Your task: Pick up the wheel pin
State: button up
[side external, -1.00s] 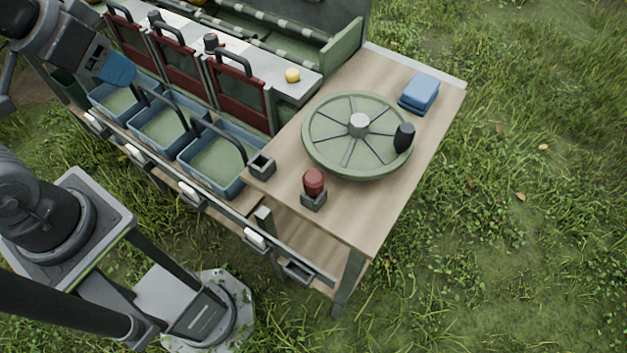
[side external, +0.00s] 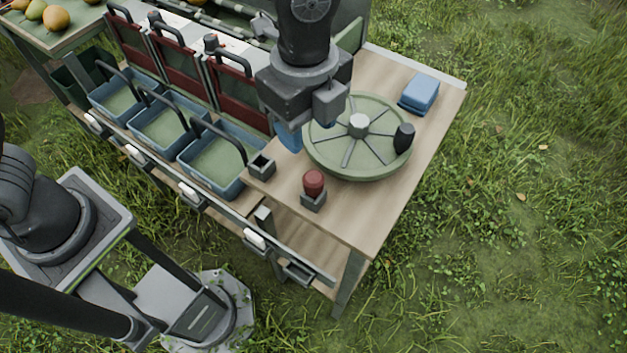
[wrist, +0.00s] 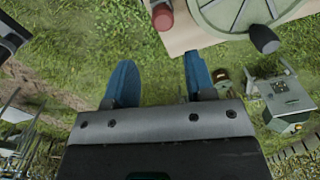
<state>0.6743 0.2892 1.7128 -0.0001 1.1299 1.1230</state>
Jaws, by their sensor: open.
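A dark red, round-topped pin (side external: 314,183), which I take for the wheel pin, stands upright in a small grey square holder (side external: 314,201) near the table's front edge. The pin also shows at the top of the wrist view (wrist: 162,17). The pale green spoked wheel (side external: 316,163) lies flat behind it, with a black upright knob (side external: 404,138) on its rim. My gripper (side external: 290,138) hangs above the table, left of the wheel and behind the pin. In the wrist view its blue fingers (wrist: 160,78) are apart with nothing between them.
An empty grey square holder (side external: 262,165) stands at the table's left edge. Blue bins (side external: 213,183) with dark handles line the left side. A blue folded stack (side external: 420,92) lies at the back right. The table's front right part is bare.

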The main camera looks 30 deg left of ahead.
aim_at(314, 177)
jog(key=f, duration=0.9)
jog(key=shift+d, duration=0.3)
jog(key=shift+d+f, duration=0.2)
jog(key=shift+f, duration=2.4)
jog(key=shift+c, duration=0.5)
jog(key=shift+w, duration=0.1)
jog(key=c, duration=0.6)
